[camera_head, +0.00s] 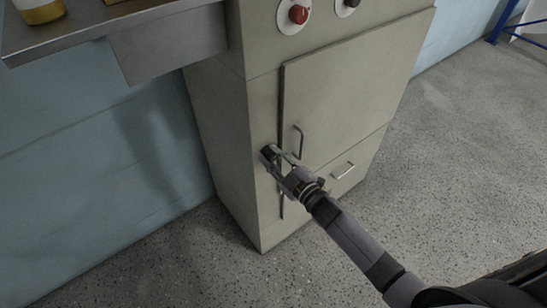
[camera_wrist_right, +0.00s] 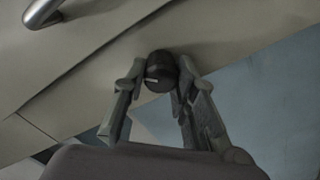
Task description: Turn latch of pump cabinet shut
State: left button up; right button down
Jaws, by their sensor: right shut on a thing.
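The pump cabinet (camera_head: 232,130) is a beige box with a closed-looking front door (camera_head: 335,95). The latch (camera_wrist_right: 160,68) is a dark round knob with a short pale mark, beside the door's edge in the right wrist view. My right gripper (camera_wrist_right: 160,78) is shut on the latch, one finger on each side of it. In the head view the right gripper (camera_head: 273,156) reaches the cabinet front left of the door handle, and its fingers partly hide the latch. My left gripper is not in view.
A metal door handle (camera_head: 299,142) stands close to the right of the gripper; it also shows in the wrist view (camera_wrist_right: 42,13). A drawer handle (camera_head: 344,171) is lower right. A red knob (camera_head: 298,14) is above. A metal shelf (camera_head: 100,32) juts out at upper left.

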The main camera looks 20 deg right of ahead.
jog(key=n+b, duration=0.1)
jog(key=n, duration=0.3)
jog(key=shift+f+n, duration=0.15)
jog(key=shift+n, duration=0.15)
jog(key=shift+n+b, duration=0.55)
jog(key=shift+n, duration=1.45)
jog(key=c, duration=1.3)
grip_release()
jog(key=shift+s, duration=0.15)
jog(key=v, duration=1.1)
jog(key=shift+s, duration=0.4)
jog(key=shift+d, duration=0.1)
